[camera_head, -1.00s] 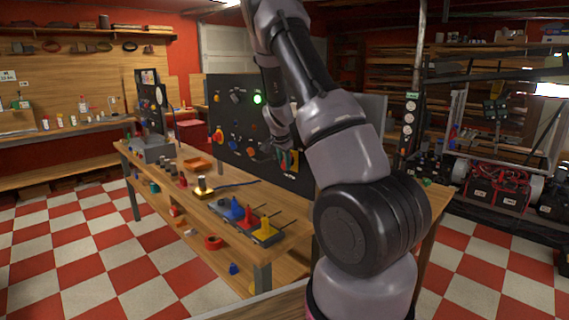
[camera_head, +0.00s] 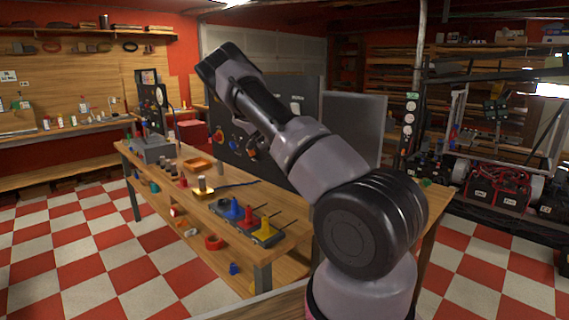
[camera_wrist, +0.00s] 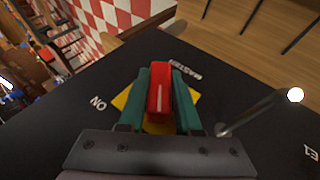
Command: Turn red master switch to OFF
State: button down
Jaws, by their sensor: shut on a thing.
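In the wrist view the red master switch (camera_wrist: 158,92) is a block-shaped red handle with a white line along it, over a yellow plate (camera_wrist: 126,98) on a black panel (camera_wrist: 70,90). My gripper (camera_wrist: 160,78) has its two teal fingers closed on either side of the red handle. The handle's white line runs up and down in this view. The ON label (camera_wrist: 98,103) is to the left of the plate, and the MASTER label (camera_wrist: 186,69) is at its upper right. No OFF label shows.
A lever with a white tip (camera_wrist: 295,95) stands out of the panel right of my gripper. In the head view the wooden bench (camera_head: 170,180) carries blue, red and yellow parts on a tray (camera_head: 268,240). The checkered floor (camera_head: 90,245) at left is clear.

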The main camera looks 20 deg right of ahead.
jog(key=shift+g+h, duration=0.4)
jog(key=shift+g, duration=0.4)
jog(key=shift+n, duration=0.3)
jog(key=c, duration=0.6)
grip_release()
jog(key=v, duration=1)
jog(key=shift+w+a, duration=0.2)
jog(key=shift+w, duration=0.1)
jog(key=shift+r, duration=0.1)
